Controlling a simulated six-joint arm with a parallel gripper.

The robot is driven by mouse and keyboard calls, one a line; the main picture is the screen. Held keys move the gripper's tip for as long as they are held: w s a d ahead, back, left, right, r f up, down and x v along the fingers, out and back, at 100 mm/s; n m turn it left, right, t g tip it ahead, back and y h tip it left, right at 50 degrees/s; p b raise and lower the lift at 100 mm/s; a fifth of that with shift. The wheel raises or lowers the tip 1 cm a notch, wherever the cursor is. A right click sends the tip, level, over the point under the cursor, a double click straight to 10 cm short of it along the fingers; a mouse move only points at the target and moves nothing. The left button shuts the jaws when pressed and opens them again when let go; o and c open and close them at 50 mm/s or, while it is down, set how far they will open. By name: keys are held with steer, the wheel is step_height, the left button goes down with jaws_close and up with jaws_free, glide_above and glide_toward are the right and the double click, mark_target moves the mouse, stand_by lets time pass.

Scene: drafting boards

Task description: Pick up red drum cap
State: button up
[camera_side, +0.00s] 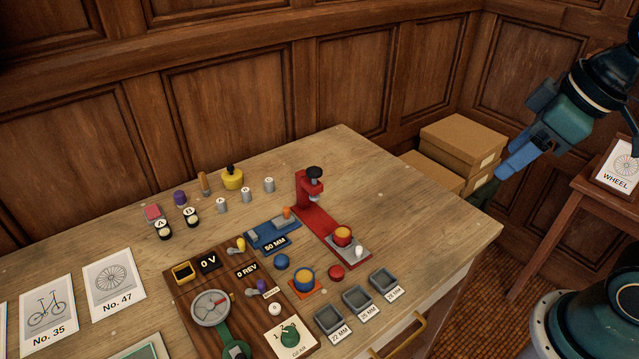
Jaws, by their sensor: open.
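The red drum cap (336,272) is a small round red piece lying on the wooden table, right of the blue drum and left of the red press's base. A red drum (342,236) with a yellow top sits on the red press (318,218). My gripper (482,190) is at the right, past the table's right edge and beside the cardboard boxes, well away from the cap. It is open and empty; its fingertips are small and dark here.
A blue cap (282,262) and a blue drum (304,281) on an orange plate lie left of the red cap. Grey trays (358,298) stand in front. A wooden panel (222,262) carries a dial and displays. The table's back right (400,190) is clear. Cardboard boxes (462,140) stand beyond.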

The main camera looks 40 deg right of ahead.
steer(key=w+a+f+n+g+y, duration=0.1)
steer(key=w+a+f+n+g, duration=0.15)
steer(key=w+n, duration=0.3)
steer(key=w+a+f+n+g+y, duration=0.1)
steer(key=w+a+f+n, duration=0.25)
steer(key=w, duration=0.35)
steer(key=w+a+f+n+g+y, duration=0.1)
steer(key=w+a+f+n, duration=0.1)
steer(key=f, duration=0.4)
steer(key=w+a+f+n+g, duration=0.1)
steer(key=w+a+f+n, duration=0.1)
steer(key=w+f+n, duration=0.3)
steer(key=shift+w+a+f+n+y, duration=0.2)
steer(key=shift+f+n+y, duration=0.2)
steer(key=shift+f+n, duration=0.45)
steer(key=shift+g, duration=0.25)
glide_above(338, 268)
steer(key=d, duration=0.3)
steer(key=shift+w+a+f, duration=0.15)
steer(key=shift+w+f, duration=0.05)
steer(key=shift+f, duration=1.7)
steer(key=shift+w+a+f, duration=0.1)
steer(key=shift+w+f, duration=0.05)
steer(key=shift+f, duration=1.75)
steer(key=shift+x, duration=2.6)
